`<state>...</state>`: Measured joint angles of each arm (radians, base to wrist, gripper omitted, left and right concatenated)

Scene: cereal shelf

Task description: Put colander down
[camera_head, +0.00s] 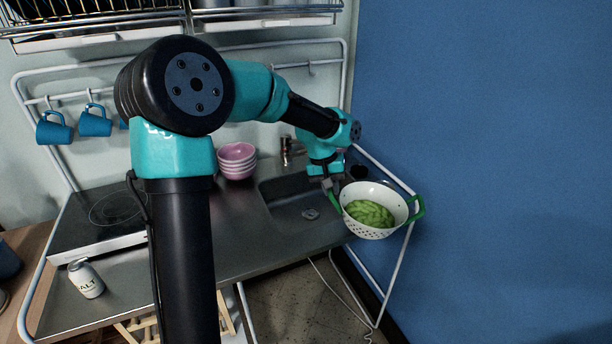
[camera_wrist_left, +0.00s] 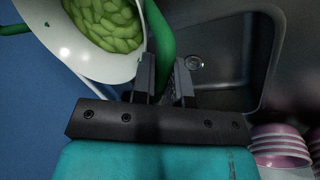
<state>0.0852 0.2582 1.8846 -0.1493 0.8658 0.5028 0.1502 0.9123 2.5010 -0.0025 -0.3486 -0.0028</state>
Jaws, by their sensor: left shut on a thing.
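The white colander (camera_head: 379,229) has green handles and holds a heap of green food (camera_head: 368,213). It is at the right end of the metal counter, by the blue wall, and looks held above the edge. My left gripper (camera_head: 331,186) is shut on its left green handle. In the left wrist view the gripper (camera_wrist_left: 165,80) has the green handle between its fingers, with the colander (camera_wrist_left: 108,62) at the upper left. The colander's underside and whether it touches anything are hidden. My right gripper is not in view.
The sink basin (camera_head: 290,205) lies just left of the colander. Pink bowls (camera_head: 237,161) are stacked behind it. A salt can (camera_head: 86,279) stands near the hob (camera_head: 108,213). Blue mugs (camera_head: 95,122) hang on the rail. A blue wall (camera_head: 490,150) bounds the right.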

